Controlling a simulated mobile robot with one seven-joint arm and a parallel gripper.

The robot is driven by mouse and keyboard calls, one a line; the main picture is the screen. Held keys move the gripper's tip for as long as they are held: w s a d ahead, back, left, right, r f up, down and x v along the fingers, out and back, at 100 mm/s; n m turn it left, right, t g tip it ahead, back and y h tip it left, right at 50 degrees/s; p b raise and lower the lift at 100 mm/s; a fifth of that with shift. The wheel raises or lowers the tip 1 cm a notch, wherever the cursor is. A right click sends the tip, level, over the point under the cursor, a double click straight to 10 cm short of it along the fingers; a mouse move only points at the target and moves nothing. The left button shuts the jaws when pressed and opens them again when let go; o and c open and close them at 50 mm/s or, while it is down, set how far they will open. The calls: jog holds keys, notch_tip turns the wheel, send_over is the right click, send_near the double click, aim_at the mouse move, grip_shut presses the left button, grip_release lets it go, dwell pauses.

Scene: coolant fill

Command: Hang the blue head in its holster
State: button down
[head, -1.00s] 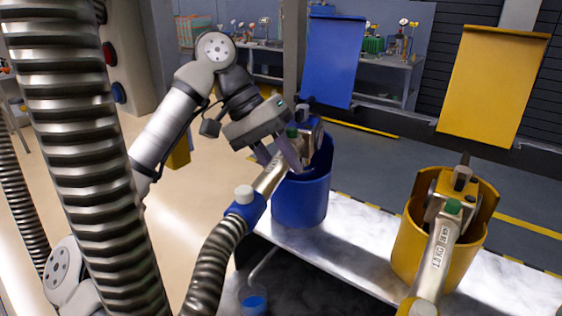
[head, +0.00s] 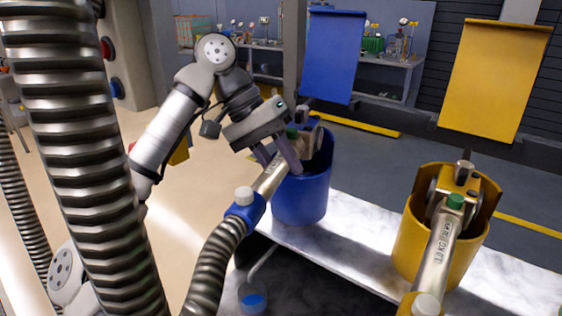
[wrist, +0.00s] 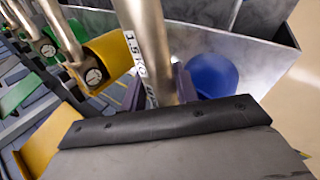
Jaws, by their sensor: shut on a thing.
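The blue head has a silver handle (head: 268,182) with a blue collar (head: 245,207) and a ribbed metal hose below. It slants up to the right, its upper end at the mouth of the blue holster (head: 301,200). The holster is an open-topped blue cup on the pale ledge. My gripper (head: 277,160) is shut on the silver handle, just left of the holster's rim. In the wrist view the handle (wrist: 150,45), with a weight label, runs up from between the fingers. The holster's inside is partly hidden, so I cannot tell whether the head is seated.
A yellow holster (head: 410,240) at the right holds a similar head with a silver handle (head: 433,255). The marbled ledge (head: 350,235) between the holsters is clear. A thick ribbed hose (head: 85,150) stands in the left foreground. Blue and yellow panels (head: 330,55) (head: 495,80) hang behind.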

jog(key=shift+f+b, duration=0.95)
jog(key=shift+f, duration=0.3)
jog(key=c, duration=1)
grip_release()
jog(key=shift+o, duration=0.2)
jog(key=shift+f, duration=0.1)
jog(key=v, duration=0.7)
jog(key=shift+r+p, duration=0.35)
jog(key=shift+p, duration=0.05)
